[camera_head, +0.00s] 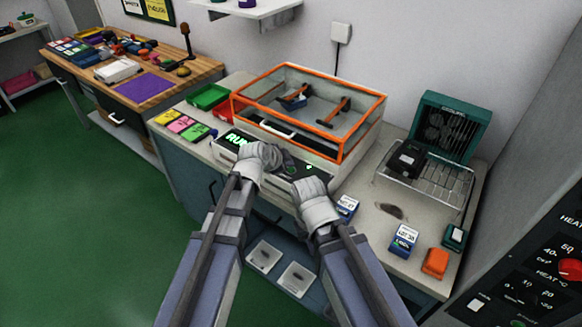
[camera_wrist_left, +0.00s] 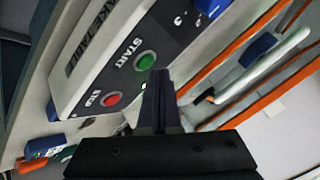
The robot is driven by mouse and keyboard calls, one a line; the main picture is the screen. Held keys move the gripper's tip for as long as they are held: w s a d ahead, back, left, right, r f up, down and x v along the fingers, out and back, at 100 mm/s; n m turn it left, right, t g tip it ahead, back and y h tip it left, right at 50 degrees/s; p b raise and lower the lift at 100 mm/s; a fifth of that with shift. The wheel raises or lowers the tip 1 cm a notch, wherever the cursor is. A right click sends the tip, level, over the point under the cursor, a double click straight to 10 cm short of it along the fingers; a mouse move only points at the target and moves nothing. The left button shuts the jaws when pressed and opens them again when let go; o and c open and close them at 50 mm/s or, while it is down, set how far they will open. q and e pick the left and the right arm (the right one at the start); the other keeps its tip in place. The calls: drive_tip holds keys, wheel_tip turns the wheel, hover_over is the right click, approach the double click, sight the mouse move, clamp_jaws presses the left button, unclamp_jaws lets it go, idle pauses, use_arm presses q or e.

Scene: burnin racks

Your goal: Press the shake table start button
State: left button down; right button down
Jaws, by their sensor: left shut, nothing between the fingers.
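The shake table (camera_head: 335,178) stands on the bench, with a clear orange-framed box on top. Its front display (camera_head: 238,140) shows green letters that start with "RU". In the left wrist view, the round green START button (camera_wrist_left: 146,60) is on its panel, with a red button (camera_wrist_left: 112,99) beside it. My left gripper (camera_head: 288,165) is shut and empty at the panel. In the left wrist view its fingertips (camera_wrist_left: 160,74) are close beside the green button; I cannot tell if they touch. My right wrist is at the table's front; its fingers cannot be made out.
A green open device with a wire rack (camera_head: 440,185) stands to the right. Small labelled boxes (camera_head: 404,240) and an orange block (camera_head: 435,263) lie near the bench's front edge. Coloured cards (camera_head: 182,125) and a green tray (camera_head: 207,97) are on the left.

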use_arm(q)
drive_tip(key=shift+r, duration=0.25)
wheel_tip(320, 180, up, 5)
drive_tip(key=p, duration=0.5)
drive_tip(key=shift+f, duration=0.1)
idle(0.7)
drive_tip(key=s+a+f+n+g+y, duration=0.1)
drive_tip(key=s+f+n+g+y, duration=0.1)
drive_tip(key=s, duration=0.6)
drive_tip(key=s+a+f+n+g+y, duration=0.2)
drive_tip(key=s+n, duration=0.3)
drive_tip(key=s, duration=0.4)
drive_tip(key=s+a+f+n+g+y, duration=0.2)
drive_tip(key=s+n+g, duration=0.2)
drive_tip(key=s, duration=0.5)
drive_tip(key=shift+f, duration=0.25)
